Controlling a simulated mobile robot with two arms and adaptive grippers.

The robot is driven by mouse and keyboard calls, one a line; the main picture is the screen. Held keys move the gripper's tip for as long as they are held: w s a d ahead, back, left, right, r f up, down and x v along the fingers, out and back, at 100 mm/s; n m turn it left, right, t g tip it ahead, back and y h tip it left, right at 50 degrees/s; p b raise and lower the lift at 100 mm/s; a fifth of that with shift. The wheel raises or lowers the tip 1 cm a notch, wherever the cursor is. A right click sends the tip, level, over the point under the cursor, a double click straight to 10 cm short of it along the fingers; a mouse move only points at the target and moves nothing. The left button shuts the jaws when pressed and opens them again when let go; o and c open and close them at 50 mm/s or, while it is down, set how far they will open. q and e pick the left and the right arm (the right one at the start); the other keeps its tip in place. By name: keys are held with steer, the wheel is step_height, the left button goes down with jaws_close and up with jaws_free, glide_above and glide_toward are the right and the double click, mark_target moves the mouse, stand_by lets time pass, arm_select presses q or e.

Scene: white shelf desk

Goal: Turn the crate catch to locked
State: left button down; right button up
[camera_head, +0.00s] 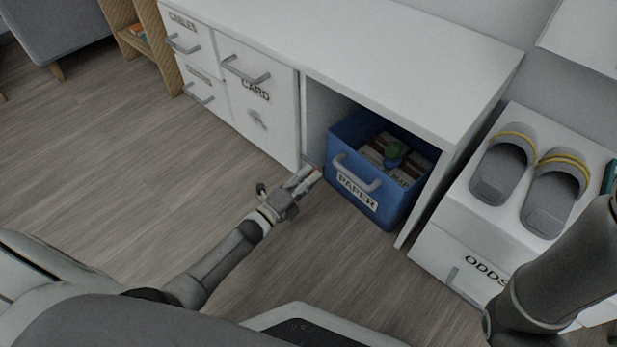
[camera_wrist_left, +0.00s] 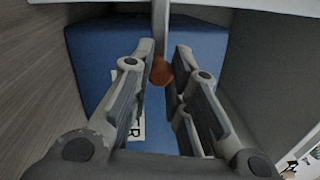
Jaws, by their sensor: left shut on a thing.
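The blue crate (camera_head: 365,208), labelled PAPER, sits in the open bay of the white desk, with papers and a green item in it. The wrist view shows its blue face (camera_wrist_left: 95,55) behind my fingers. The catch (camera_wrist_left: 161,70) is a grey bar with an orange-brown tip, in front of the crate face. My left gripper (camera_wrist_left: 160,75) is shut on the catch tip, one finger on each side. In the head view my left gripper (camera_head: 312,174) is at the crate's left front, hiding the catch. My right arm shows at the right, its gripper out of view.
Drawers (camera_head: 225,85) with grey handles are left of the bay. Grey slippers (camera_head: 548,192) lie on a white ODDS drawer unit (camera_head: 440,250) to the right. The desk's side panel (camera_head: 425,200) stands close to the crate's right. The wooden floor (camera_head: 130,150) at the left is clear.

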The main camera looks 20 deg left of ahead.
arm_select(q)
steer(key=shift+s+f, duration=0.1)
stand_by(0.3)
steer(key=c, duration=1.3)
jaws_free()
steer(key=shift+c, duration=0.2)
steer(key=v, duration=1.2)
